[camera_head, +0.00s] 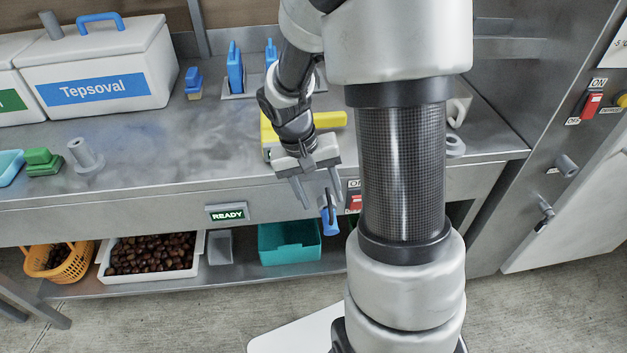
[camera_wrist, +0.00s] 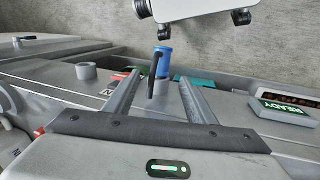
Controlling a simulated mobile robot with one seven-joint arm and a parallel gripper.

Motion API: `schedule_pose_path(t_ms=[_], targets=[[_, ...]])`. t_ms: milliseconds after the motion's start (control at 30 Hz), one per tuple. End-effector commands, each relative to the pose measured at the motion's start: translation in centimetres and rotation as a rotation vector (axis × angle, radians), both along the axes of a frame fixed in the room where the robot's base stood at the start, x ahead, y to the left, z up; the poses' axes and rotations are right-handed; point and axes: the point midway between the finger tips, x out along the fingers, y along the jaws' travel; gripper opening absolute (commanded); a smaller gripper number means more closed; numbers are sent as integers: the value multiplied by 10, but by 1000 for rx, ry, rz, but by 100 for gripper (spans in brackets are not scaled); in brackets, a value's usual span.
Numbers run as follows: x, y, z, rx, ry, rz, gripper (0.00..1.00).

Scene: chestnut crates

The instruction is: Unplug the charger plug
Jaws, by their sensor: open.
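A blue plug (camera_head: 329,221) with a dark loop or strip at its upper part sticks out at the bench's front panel, just below my gripper in the head view. In the wrist view the blue plug (camera_wrist: 162,61) shows ahead of and between the finger ends, with the dark strip (camera_wrist: 152,82) nearer the camera. My gripper (camera_head: 323,205) is open, its two fingers pointing down toward the plug. It also shows in the wrist view (camera_wrist: 160,78), with nothing clamped. I cannot tell whether a finger touches the plug. The socket behind the plug is hidden.
A red switch (camera_head: 354,203) sits close right of the plug, partly hidden by my arm. A READY display (camera_head: 227,213) is to the left. Below are a teal bin (camera_head: 262,246) and a white chestnut crate (camera_head: 104,268). A yellow object (camera_head: 333,119) lies behind my gripper.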

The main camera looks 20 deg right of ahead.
Motion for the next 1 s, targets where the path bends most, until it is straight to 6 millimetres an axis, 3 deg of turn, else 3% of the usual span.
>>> schedule_pose_path(t_ms=[100, 300, 733, 767, 1000], targets=[[-3, -5, -25, 0, 4, -1, 51], [-4, -12, -49, 0, 1, 0, 51], [-5, -14, -57, 0, 0, 0, 51], [-5, -14, -57, 0, 0, 0, 49], [-5, -14, -57, 0, 0, 0, 8]])
